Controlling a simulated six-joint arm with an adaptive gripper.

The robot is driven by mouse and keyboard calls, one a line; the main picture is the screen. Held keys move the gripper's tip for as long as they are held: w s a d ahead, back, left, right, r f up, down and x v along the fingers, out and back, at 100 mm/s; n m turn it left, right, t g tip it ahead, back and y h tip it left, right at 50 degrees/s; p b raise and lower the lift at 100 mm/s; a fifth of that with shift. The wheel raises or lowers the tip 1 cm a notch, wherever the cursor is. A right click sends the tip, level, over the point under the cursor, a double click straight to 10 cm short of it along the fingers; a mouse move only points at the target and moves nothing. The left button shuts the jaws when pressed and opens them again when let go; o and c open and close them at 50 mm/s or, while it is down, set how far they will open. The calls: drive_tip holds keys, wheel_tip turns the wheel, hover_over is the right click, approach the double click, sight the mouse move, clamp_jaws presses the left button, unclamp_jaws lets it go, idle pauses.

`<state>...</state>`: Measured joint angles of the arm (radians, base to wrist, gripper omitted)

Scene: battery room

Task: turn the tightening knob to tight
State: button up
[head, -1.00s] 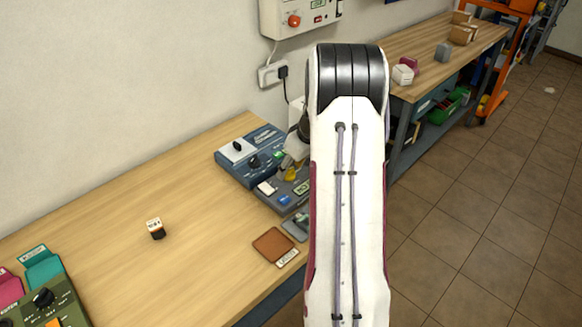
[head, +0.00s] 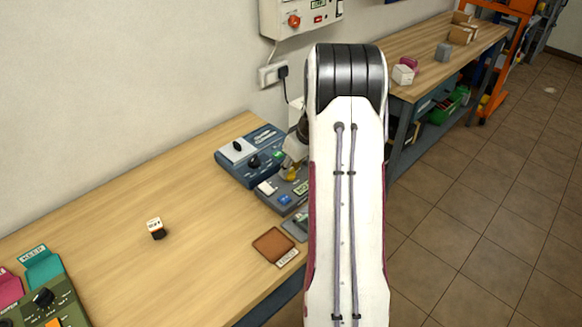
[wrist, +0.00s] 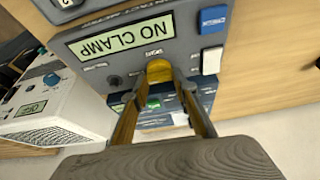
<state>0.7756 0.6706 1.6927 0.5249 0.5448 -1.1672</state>
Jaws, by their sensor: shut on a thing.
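The tightening knob looks yellow in the wrist view (wrist: 160,70) and sits on the front of a grey unit (wrist: 95,47). My gripper (wrist: 163,77) has its two fingers on either side of the knob, closed on it. The small lettering by the knob is too blurred to read. In the head view the grey unit (head: 270,198) stands on the bench near its front edge. My gripper (head: 291,173) is over it there, partly hidden by my arm.
A blue unit with black knobs (head: 237,168) stands just behind the grey one. A green unit (head: 50,306) is at the lower left.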

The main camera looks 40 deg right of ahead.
drive_tip(key=shift+a+m+h, duration=0.1)
drive_tip(key=shift+m+h, duration=0.2)
drive_tip(key=shift+m, duration=1)
drive_tip(key=shift+a+m+h, duration=0.1)
drive_tip(key=shift+m+h, duration=0.5)
drive_tip(key=shift+m, duration=0.5)
drive_tip(key=shift+w+a+m+g+h, duration=0.1)
drive_tip(key=shift+m+g+h, duration=0.2)
drive_tip(key=shift+m, duration=0.65)
drive_tip(key=shift+a+m+g+h, duration=0.1)
drive_tip(key=shift+m+g+h, duration=0.2)
drive_tip(key=shift+m, duration=0.65)
drive_tip(key=shift+w+m+g+h, duration=0.1)
drive_tip(key=shift+m+g+h, duration=0.3)
drive_tip(key=shift+m, duration=1.1)
drive_tip(key=shift+m+g, duration=0.3)
drive_tip(key=shift+m, duration=0.3)
drive_tip(key=shift+w+a+m+g, duration=0.15)
drive_tip(key=shift+m+g, duration=0.55)
drive_tip(key=shift+m, duration=1)
